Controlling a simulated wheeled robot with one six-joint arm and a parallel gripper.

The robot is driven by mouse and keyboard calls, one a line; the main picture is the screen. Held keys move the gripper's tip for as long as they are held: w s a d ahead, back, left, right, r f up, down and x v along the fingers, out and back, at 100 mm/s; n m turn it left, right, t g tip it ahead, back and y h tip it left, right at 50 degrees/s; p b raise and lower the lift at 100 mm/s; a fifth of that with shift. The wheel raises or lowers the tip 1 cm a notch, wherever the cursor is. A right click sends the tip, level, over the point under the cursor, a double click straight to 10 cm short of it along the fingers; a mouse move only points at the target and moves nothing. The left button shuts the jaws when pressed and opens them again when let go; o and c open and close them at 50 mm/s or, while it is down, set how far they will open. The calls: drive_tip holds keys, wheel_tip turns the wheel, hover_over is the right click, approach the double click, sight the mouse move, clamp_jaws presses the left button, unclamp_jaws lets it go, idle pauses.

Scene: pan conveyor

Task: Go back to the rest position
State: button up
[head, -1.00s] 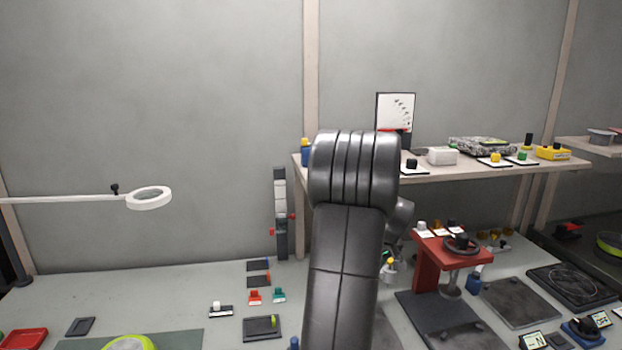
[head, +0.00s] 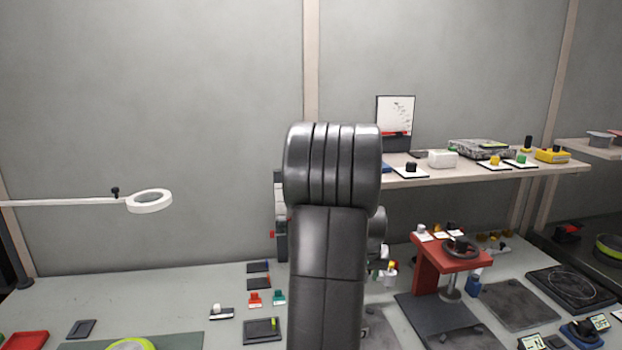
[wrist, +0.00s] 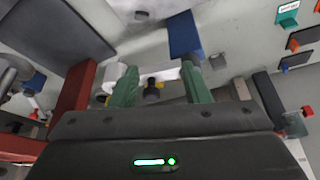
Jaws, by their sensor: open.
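My gripper (wrist: 158,88) shows in the wrist view with its two green fingers apart and nothing held between them. A small dark knob-like item (wrist: 152,92) shows beyond the fingers; I cannot tell how far off it is. In the head view my dark arm stands upright in the middle and hides my gripper. The arm also covers part of the bench and the left end of the shelf.
A red stand (head: 428,268) with a handwheel is right of my arm, above dark plates. A shelf (head: 420,181) with several devices runs behind it. A ring lamp (head: 150,201) reaches in from the left. The bench (head: 150,280) has free room at left.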

drive_tip(key=shift+s+a+r+m+g+h+b, duration=0.15)
drive_tip(key=shift+a+m+h+b, duration=0.25)
drive_tip(key=shift+m, duration=0.4)
drive_tip(key=shift+s+a+r+m+g+h+b, duration=0.1)
drive_tip(key=shift+s+a+m+h+b, duration=0.15)
drive_tip(key=shift+a+m, duration=0.4)
drive_tip(key=shift+s+a+r+m+g+h+b, duration=0.15)
drive_tip(key=shift+a+m+h+b, duration=0.15)
drive_tip(key=shift+m, duration=0.65)
drive_tip(key=shift+f, duration=0.1)
